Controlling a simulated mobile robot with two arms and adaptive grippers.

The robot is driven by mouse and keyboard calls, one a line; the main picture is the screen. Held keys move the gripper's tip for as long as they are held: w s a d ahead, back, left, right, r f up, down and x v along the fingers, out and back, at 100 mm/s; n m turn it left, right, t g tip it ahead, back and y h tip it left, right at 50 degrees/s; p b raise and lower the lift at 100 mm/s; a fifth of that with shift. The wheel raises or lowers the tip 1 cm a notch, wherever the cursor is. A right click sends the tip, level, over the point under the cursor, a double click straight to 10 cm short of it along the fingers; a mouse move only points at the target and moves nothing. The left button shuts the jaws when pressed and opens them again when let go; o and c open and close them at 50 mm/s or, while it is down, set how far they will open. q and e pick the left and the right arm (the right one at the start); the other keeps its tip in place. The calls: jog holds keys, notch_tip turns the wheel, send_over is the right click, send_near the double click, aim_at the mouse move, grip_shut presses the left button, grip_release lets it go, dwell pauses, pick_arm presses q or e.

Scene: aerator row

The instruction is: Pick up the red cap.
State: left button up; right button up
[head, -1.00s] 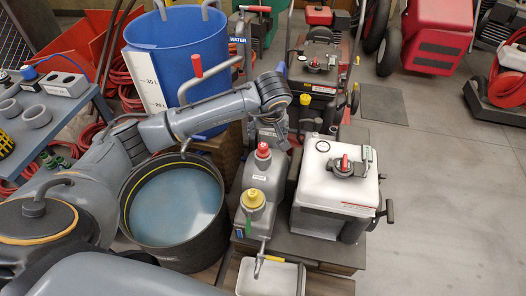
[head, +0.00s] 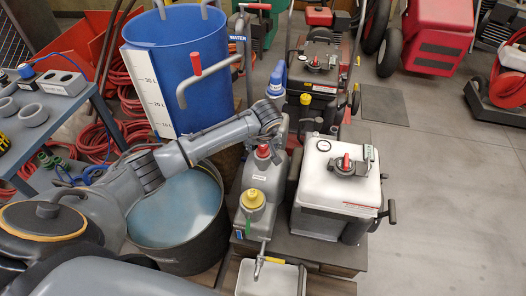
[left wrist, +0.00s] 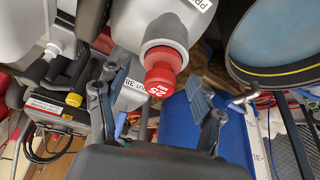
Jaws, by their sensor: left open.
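The red cap (head: 263,151) sits on the neck of a grey container (head: 262,176) in the middle of the head view. In the left wrist view the red cap (left wrist: 161,79) carries white print and lies between the fingers of my left gripper (left wrist: 155,90). The fingers are open, one on each side of the cap, with visible gaps. In the head view my left gripper (head: 278,133) is just behind and to the right of the cap, its fingers largely hidden. My right gripper is not in view.
A yellow cap (head: 253,198) sits nearer on the grey container. A white box (head: 325,198) with a red knob stands close to the right. A dark round tub (head: 190,258) and a blue barrel (head: 185,62) stand left. Open floor (head: 440,180) lies far right.

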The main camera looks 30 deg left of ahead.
pick_arm(q)
jog(key=c, duration=1.3)
jog(key=shift+o, duration=0.2)
